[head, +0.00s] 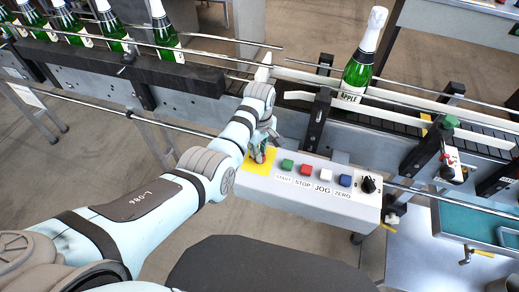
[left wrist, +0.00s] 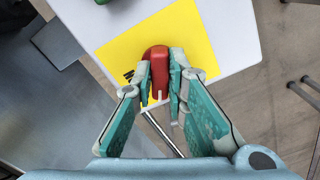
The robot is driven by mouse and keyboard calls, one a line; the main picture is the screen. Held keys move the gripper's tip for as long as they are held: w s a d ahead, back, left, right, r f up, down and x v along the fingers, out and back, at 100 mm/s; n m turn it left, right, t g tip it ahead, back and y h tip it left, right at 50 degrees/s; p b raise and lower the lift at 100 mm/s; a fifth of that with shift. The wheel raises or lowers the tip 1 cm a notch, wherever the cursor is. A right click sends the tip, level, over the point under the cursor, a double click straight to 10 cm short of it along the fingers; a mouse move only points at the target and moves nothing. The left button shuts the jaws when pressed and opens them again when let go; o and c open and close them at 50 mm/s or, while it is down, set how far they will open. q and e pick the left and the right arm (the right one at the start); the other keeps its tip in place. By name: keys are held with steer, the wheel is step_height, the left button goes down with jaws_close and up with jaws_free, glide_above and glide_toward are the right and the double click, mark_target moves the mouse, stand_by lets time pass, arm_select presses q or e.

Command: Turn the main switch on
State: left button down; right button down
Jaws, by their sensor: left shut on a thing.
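The main switch is a red handle (left wrist: 156,62) on a yellow plate (left wrist: 125,48) in the left wrist view. In the head view the yellow plate (head: 262,167) lies at the left end of the white control box (head: 310,205). My left gripper (left wrist: 161,85) is shut on the red handle, with one finger on each side. In the head view my left gripper (head: 258,150) reaches down onto the plate and largely hides the handle. My right gripper is not in view.
Beside the plate are a green START button (head: 287,165), a red STOP button (head: 306,170), other buttons and a black knob (head: 368,184). Behind runs a conveyor (head: 410,115) with a green bottle (head: 362,65). Several more bottles (head: 165,35) stand at the upper left.

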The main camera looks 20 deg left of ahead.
arm_select(q)
steer(key=m+p, duration=0.1)
steer(key=m, duration=0.1)
steer(key=shift+r+m+p, duration=0.15)
steer(key=shift+m+p, duration=0.2)
steer(key=shift+m, duration=0.05)
steer(key=m+p, duration=0.1)
steer(key=m, duration=0.1)
steer(key=shift+m, duration=0.4)
steer(key=m, duration=0.3)
steer(key=shift+p, duration=0.3)
steer(key=shift+m, duration=1.8)
steer(key=c, duration=1.6)
jaws_free()
